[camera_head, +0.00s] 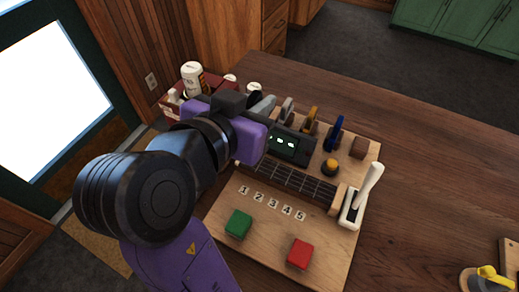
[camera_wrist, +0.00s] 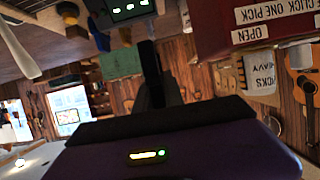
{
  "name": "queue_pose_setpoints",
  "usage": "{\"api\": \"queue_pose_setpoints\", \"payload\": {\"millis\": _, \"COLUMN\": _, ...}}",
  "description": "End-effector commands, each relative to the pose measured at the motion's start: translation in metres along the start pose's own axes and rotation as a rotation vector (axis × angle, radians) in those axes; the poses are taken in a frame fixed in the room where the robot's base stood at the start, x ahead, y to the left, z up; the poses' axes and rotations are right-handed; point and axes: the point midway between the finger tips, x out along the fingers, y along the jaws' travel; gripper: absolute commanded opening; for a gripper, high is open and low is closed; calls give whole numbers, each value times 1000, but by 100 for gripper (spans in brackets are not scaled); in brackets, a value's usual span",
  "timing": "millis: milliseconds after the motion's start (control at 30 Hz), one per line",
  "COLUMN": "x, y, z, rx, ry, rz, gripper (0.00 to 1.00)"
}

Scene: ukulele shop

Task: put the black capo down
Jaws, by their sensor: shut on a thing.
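My gripper (camera_head: 252,125), with purple sides, is over the back left part of the wooden board (camera_head: 262,258) in the head view. It is shut on a black thing, seemingly the black capo (camera_wrist: 151,72), which sticks out beyond the dark jaw in the wrist view. The head view hides the held capo behind my gripper and wrist, so I cannot tell whether it touches the board. A silver capo (camera_head: 287,109), a gold capo (camera_head: 310,117) and a blue capo (camera_head: 334,134) stand in a row right of my gripper.
The board also bears a black display box (camera_head: 290,146), a fretboard piece (camera_head: 290,180), a white lever (camera_head: 368,186), a green button (camera_head: 239,223) and a red button (camera_head: 300,254). A red box with white jars (camera_head: 192,78) stands behind left.

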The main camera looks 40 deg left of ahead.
Motion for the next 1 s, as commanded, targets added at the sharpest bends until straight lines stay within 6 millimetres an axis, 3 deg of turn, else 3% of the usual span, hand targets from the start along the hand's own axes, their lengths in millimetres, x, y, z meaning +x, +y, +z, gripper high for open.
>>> {"api": "queue_pose_setpoints", "payload": {"millis": 100, "x": 12, "y": 1, "z": 30, "rx": -4, "ry": -4, "rz": 2, "gripper": 0}}
{"api": "queue_pose_setpoints", "payload": {"millis": 300, "x": 28, "y": 1, "z": 67, "rx": -2, "ry": -2, "rz": 3, "gripper": 0}}
{"api": "queue_pose_setpoints", "payload": {"millis": 633, "x": 38, "y": 0, "z": 90, "rx": -1, "ry": -1, "rz": 1, "gripper": 0}}
{"api": "queue_pose_setpoints", "payload": {"millis": 833, "x": 49, "y": 1, "z": 117, "rx": -2, "ry": -1, "rz": 2, "gripper": 0}}
{"api": "queue_pose_setpoints", "payload": {"millis": 1000, "x": 51, "y": 0, "z": 121, "rx": 2, "ry": 2, "rz": 0, "gripper": 0}}
